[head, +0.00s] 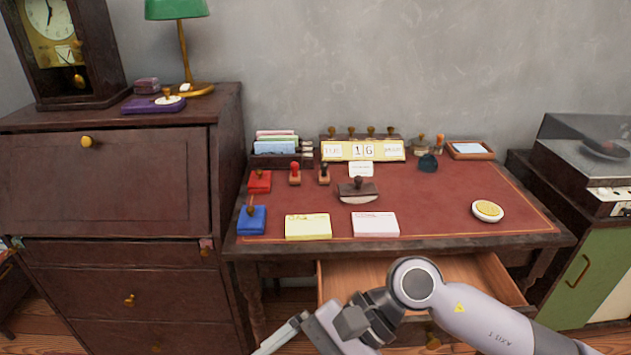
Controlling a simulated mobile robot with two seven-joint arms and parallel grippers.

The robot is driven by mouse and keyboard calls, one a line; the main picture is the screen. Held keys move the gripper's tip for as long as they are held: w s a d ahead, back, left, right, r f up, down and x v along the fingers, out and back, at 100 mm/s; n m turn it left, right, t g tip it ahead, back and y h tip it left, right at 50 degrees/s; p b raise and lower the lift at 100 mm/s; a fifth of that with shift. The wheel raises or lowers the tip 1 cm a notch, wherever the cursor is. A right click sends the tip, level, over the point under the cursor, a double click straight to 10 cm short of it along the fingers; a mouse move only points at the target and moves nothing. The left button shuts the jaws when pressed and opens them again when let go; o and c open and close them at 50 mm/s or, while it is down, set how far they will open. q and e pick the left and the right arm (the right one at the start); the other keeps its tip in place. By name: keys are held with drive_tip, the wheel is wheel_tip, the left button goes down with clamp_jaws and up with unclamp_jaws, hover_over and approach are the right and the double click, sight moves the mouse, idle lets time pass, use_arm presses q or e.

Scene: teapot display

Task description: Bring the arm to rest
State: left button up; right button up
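My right arm (495,322) comes in from the lower right, in front of the desk. It bends at a round grey joint over the open drawer (465,272). My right gripper (283,335) points down and left at the bottom edge of the view, in front of and below the desk top. One pale finger shows, and the rest is hidden or cut off, so I cannot tell whether it is open or shut. I see nothing held in it. My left gripper is not in view.
The red-topped desk (440,212) bears stamps, ink pads, two note pads (307,226), a date block (362,150) and a round yellow-topped dish (487,211). A dark cabinet (105,180) stands left. A green cabinet (570,255) with a turntable stands right.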

wheel_tip(320, 180, up, 10)
drive_tip(key=w+a+m+t+y+p, duration=0.25)
drive_tip(key=m+t+y, duration=0.25)
drive_tip(key=m+y, duration=0.9)
drive_tip(key=w+d+f+m+t+h+p, duration=0.1)
drive_tip(key=w+d+m+t+h, duration=0.25)
drive_tip(key=m+t, duration=0.55)
drive_tip(key=w+d+f+m+t+h+p, duration=0.1)
drive_tip(key=w+d+m+t+h, duration=0.3)
drive_tip(key=m, duration=0.9)
drive_tip(key=d+f+m+t+h+p, duration=0.2)
drive_tip(key=d+f+m+t+h, duration=0.2)
drive_tip(key=d+f+m+h, duration=0.9)
drive_tip(key=s+d+f+m+g+h+p, duration=0.1)
drive_tip(key=s+d+f+m+g+h, duration=0.1)
drive_tip(key=s+d+f+m+g, duration=0.3)
drive_tip(key=s+f+m+g, duration=0.1)
drive_tip(key=s+f+m, duration=0.3)
drive_tip(key=m, duration=0.5)
drive_tip(key=shift+s+f, duration=0.4)
drive_tip(key=shift+s, duration=0.9)
